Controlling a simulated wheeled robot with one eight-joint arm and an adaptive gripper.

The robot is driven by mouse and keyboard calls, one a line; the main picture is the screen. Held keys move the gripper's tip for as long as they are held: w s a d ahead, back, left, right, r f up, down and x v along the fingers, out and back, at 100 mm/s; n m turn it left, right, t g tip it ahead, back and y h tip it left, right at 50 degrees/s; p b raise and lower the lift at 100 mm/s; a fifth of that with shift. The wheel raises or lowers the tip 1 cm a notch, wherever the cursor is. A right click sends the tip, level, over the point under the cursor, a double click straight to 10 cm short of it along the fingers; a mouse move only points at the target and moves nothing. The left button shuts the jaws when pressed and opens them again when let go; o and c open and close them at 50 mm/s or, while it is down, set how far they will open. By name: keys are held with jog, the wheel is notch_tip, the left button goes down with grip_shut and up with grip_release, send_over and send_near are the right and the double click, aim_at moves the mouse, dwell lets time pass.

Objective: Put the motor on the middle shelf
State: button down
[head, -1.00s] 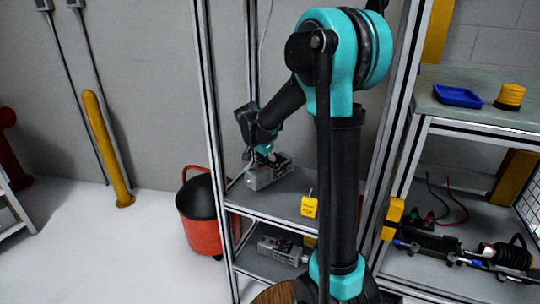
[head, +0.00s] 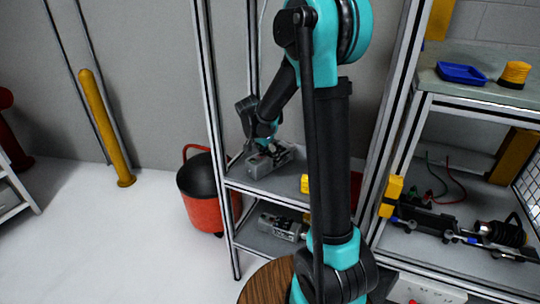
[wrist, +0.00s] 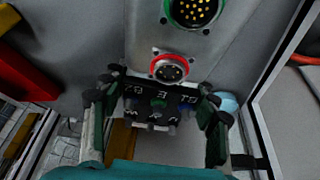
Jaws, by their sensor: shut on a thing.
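The grey metal motor (head: 272,157) is at the left part of the middle shelf (head: 275,189) in the head view. It looks to be on or just above the shelf; I cannot tell if it touches. My gripper (head: 262,144) reaches down onto it from above and is shut on it. In the wrist view, the fingers of my gripper (wrist: 160,110) stand on either side of a dark block with pale markings. The motor's round pin connectors (wrist: 168,68) show just beyond the fingertips, one ringed in red. My arm hides part of the shelf's right side.
A yellow item (head: 305,184) and a red item (head: 355,187) are on the same shelf, to the right. A similar grey unit (head: 282,226) sits on the shelf below. Upright metal posts (head: 212,120) flank the shelves. A red and black bin (head: 202,205) stands to the left.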

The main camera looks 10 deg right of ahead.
jog(key=shift+c, duration=2.3)
grip_release()
jog(key=v, duration=1.2)
jog(key=shift+a, duration=0.1)
